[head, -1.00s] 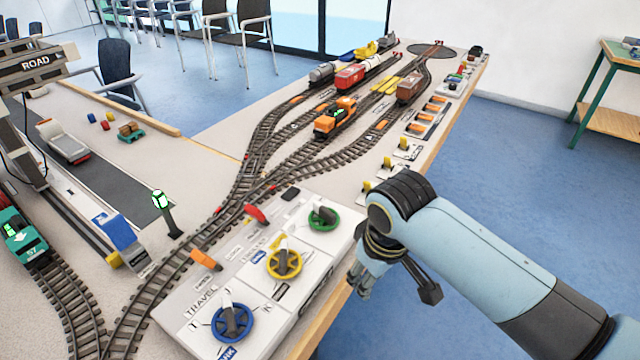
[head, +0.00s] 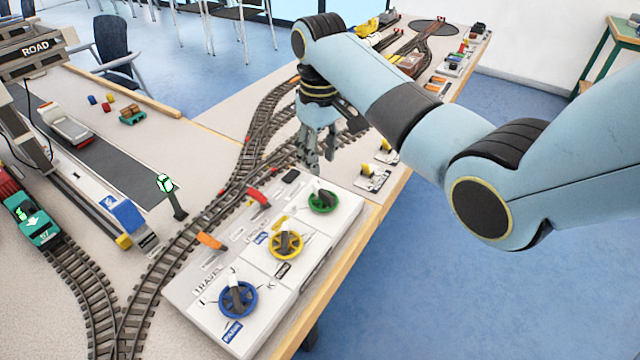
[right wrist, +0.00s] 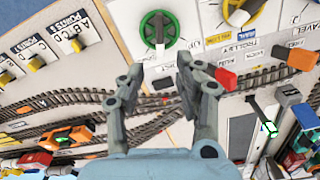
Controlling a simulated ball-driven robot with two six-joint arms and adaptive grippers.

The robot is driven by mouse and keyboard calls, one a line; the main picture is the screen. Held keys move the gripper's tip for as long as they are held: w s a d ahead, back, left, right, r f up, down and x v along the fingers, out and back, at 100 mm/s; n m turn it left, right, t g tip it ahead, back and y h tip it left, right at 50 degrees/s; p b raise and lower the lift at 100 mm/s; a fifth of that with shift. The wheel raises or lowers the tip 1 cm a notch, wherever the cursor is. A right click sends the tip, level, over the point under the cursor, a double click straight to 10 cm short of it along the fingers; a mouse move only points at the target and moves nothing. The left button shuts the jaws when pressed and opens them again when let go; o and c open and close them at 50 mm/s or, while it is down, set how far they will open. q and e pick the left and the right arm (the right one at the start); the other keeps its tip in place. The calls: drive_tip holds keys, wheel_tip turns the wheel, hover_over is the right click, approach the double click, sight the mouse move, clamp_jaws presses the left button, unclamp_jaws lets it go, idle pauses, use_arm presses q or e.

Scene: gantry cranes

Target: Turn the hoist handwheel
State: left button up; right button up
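The control panel (head: 345,235) has three handwheels in a row: blue (head: 238,299), yellow (head: 286,245) and green (head: 323,201). In the right wrist view, the yellow wheel (right wrist: 244,10) has the label TROLLEY by it. The head view shows TRAVEL by the blue wheel. The green wheel (right wrist: 143,35) is at the top of the right wrist view, and I cannot read its label surely. My right gripper (head: 317,165) points down above the panel's far end, just beyond the green wheel. Its fingers (right wrist: 163,85) are apart with nothing between them. My left gripper is out of view.
A red lever (head: 258,197) and an orange lever (head: 210,241) stand on the panel's left side. Railway tracks run along the left. Yellow-handled switches (head: 370,170) stand on the table beyond the panel. A signal post (head: 178,203) stands beside the track.

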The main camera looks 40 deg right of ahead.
sight(320, 188)
wheel_tip(320, 188, down, 8)
drive_tip(key=shift+f+b, duration=0.15)
drive_tip(key=shift+b, duration=0.3)
drive_tip(key=shift+c, duration=0.4)
clamp_jaws()
